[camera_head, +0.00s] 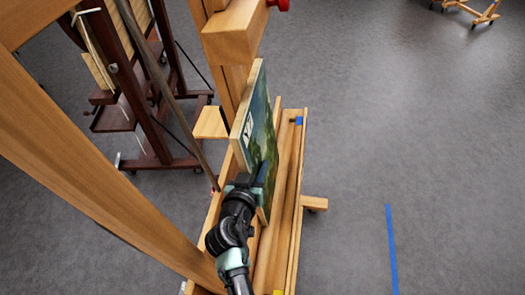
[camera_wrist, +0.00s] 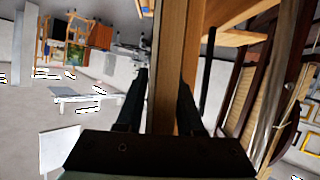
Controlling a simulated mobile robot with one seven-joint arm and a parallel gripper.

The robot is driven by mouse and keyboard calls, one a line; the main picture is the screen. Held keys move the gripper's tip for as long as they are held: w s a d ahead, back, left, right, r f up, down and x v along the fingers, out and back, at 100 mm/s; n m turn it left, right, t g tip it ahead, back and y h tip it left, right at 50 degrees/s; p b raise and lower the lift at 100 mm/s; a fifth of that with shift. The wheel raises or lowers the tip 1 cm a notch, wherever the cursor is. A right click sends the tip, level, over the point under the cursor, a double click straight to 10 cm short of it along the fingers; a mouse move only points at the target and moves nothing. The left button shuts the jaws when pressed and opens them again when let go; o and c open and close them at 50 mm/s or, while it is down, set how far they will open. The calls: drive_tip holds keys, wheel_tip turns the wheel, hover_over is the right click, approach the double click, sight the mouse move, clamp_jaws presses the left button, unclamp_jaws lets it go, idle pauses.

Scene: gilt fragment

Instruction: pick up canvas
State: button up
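The canvas (camera_head: 262,135) is a painted panel with a green and blue landscape and a pale wooden edge. It stands upright, slightly tilted, on the ledge of a light wooden easel (camera_head: 290,190) in the head view. My gripper (camera_head: 248,178) is at the near edge of the canvas, low down, with one dark finger in front of the painted face. The other finger is mostly hidden. In the wrist view, my two fingers (camera_wrist: 161,95) stand apart, one on each side of an upright wooden strip that looks like the canvas edge. Firm contact is not visible.
A light wooden beam (camera_head: 90,165) of the easel crosses the left of the head view. A dark easel (camera_head: 140,90) stands behind on the left. The grey floor on the right is open, with blue tape (camera_head: 391,245).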

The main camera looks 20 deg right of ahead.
clamp_jaws()
idle(1.0)
drive_tip(key=shift+r, duration=0.1)
